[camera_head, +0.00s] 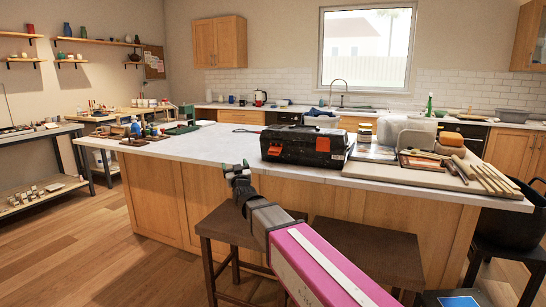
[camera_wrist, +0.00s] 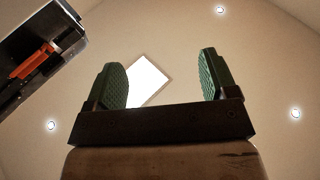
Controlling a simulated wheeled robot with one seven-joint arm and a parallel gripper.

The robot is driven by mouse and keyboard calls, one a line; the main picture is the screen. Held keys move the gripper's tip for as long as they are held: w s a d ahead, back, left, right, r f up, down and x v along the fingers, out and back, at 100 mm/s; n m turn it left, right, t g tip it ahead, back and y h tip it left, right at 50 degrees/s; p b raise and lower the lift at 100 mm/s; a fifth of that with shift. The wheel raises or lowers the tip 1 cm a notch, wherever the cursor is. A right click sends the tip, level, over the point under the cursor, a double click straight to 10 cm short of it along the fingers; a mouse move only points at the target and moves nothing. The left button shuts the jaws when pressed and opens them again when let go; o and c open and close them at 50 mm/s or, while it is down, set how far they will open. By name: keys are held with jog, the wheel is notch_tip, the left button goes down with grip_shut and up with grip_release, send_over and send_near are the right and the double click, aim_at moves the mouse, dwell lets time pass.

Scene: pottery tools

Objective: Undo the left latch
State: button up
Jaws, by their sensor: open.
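The black toolbox (camera_head: 300,152) sits shut on the white countertop, with orange parts on its lid and front. Part of the toolbox (camera_wrist: 15,85) with one orange latch (camera_wrist: 35,60) shows at the upper left; which latch cannot be told.
Two brown stools (camera_head: 368,250) stand before the island. A board (camera_head: 440,172) with wooden tools and containers lies right of the toolbox.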

jog(key=w+d+m+t+h, duration=0.1)
jog(key=d+m+t+h, duration=0.2)
jog(key=d+m+h, duration=0.5)
jog(key=m+g+h, duration=0.1)
jog(key=g+h, duration=0.1)
jog(key=h, duration=0.6)
send_near(273, 154)
jog(key=shift+y, duration=0.3)
jog(key=x, duration=1)
jog(key=shift+d, duration=0.2)
jog(key=c, duration=0.8)
